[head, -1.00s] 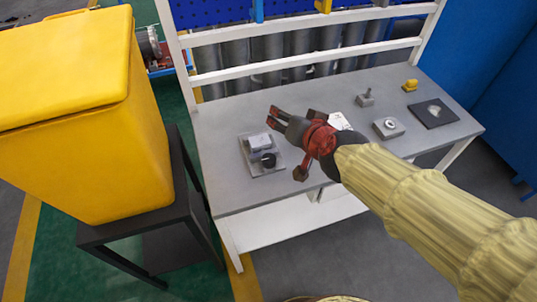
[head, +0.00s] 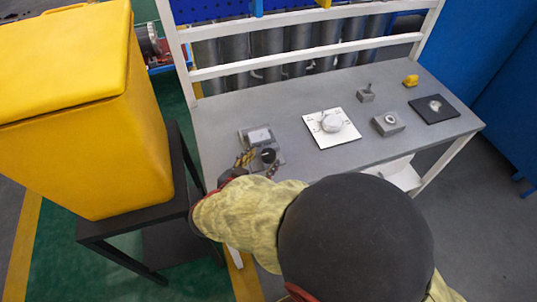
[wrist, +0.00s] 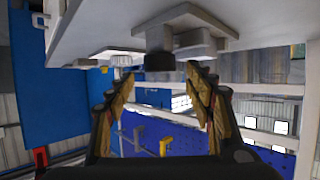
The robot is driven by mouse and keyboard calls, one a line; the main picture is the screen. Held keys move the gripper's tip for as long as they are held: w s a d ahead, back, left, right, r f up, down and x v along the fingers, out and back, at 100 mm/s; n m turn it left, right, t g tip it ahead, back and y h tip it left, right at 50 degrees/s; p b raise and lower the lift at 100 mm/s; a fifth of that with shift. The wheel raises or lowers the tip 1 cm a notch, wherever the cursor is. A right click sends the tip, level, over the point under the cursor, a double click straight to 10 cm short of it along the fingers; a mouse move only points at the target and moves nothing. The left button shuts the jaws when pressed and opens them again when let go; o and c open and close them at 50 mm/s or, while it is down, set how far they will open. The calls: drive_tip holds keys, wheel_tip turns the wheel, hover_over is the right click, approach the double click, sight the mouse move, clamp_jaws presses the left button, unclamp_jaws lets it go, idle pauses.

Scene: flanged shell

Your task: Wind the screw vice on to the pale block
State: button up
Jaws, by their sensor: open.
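The screw vice (head: 246,139) sits on its plate near the left end of the grey table. The pale block (head: 261,135) is at the vice, its top showing. The vice's dark round knob (head: 268,154) faces the table's front edge. My gripper (head: 258,163) is open at the knob, with one finger to each side of it in the head view. In the wrist view the dark knob (wrist: 160,62) stands just beyond and between the spread fingertips (wrist: 160,76). I cannot tell whether a finger touches it. The gap between jaw and block is too small to judge.
A white board with a round pale part (head: 332,122) lies mid-table. Farther right are a grey block with a ring (head: 388,123), a small block with a peg (head: 366,93), a yellow piece (head: 411,80) and a dark mat (head: 450,113). A yellow bin (head: 80,110) stands left.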

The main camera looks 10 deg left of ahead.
sight(268, 154)
drive_tip(key=b+x, duration=0.1)
drive_tip(key=x, duration=0.4)
drive_tip(key=shift+b, duration=0.3)
drive_tip(key=c, duration=0.3)
drive_tip(key=c, duration=0.8)
drive_tip(key=shift+c, duration=0.3)
